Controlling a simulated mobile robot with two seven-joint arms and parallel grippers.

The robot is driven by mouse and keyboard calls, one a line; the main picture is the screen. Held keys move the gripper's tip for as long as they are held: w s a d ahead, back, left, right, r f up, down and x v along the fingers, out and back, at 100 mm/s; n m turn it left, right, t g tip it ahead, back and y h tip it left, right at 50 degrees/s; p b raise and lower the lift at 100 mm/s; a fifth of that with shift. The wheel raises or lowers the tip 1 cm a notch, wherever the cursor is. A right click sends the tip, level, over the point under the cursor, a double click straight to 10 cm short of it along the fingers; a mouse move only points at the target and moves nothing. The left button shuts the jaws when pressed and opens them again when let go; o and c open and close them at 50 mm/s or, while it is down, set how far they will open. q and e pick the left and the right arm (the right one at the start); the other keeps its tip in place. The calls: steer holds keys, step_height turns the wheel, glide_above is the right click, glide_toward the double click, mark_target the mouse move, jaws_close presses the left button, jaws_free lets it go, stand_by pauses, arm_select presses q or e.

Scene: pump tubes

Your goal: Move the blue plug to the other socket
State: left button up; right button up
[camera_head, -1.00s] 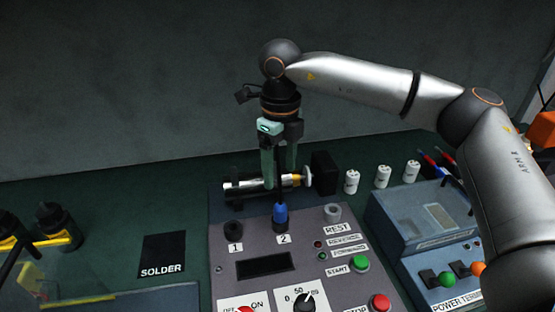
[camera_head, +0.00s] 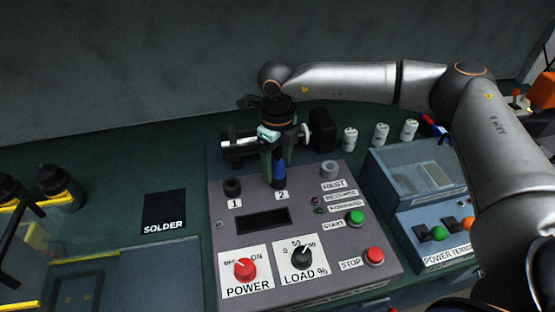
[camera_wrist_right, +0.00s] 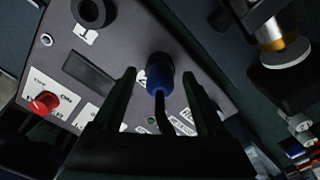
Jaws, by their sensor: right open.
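The blue plug (camera_head: 279,173) stands upright in socket 2 on the grey control panel (camera_head: 300,215). Its dark cable rises from its top, as the right wrist view shows at the blue plug (camera_wrist_right: 159,76). Socket 1 (camera_head: 232,186) is a black ring to its left and looks empty. It also shows in the right wrist view as the dark socket ring (camera_wrist_right: 91,12). My right gripper (camera_head: 278,163) is open, pointing down around the plug's cable end. In the right wrist view the plug shows between and beyond the two fingers. My left gripper is not in view.
A metal cylinder pump (camera_head: 238,147) lies behind the sockets, close to my right gripper. A grey REST socket (camera_head: 330,169) sits to the right. The panel has a red POWER knob (camera_head: 245,269) and a black LOAD knob (camera_head: 301,256). White spools (camera_head: 349,139) stand behind right.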

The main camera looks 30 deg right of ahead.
mark_target(277, 160)
jaws_close()
steer(key=c, duration=0.7)
jaws_free()
jaws_close()
steer(key=shift+r+p, duration=0.45)
steer(key=shift+r, duration=0.2)
stand_by(0.4)
steer(key=shift+r+p, duration=1.35)
steer(key=shift+r, duration=0.75)
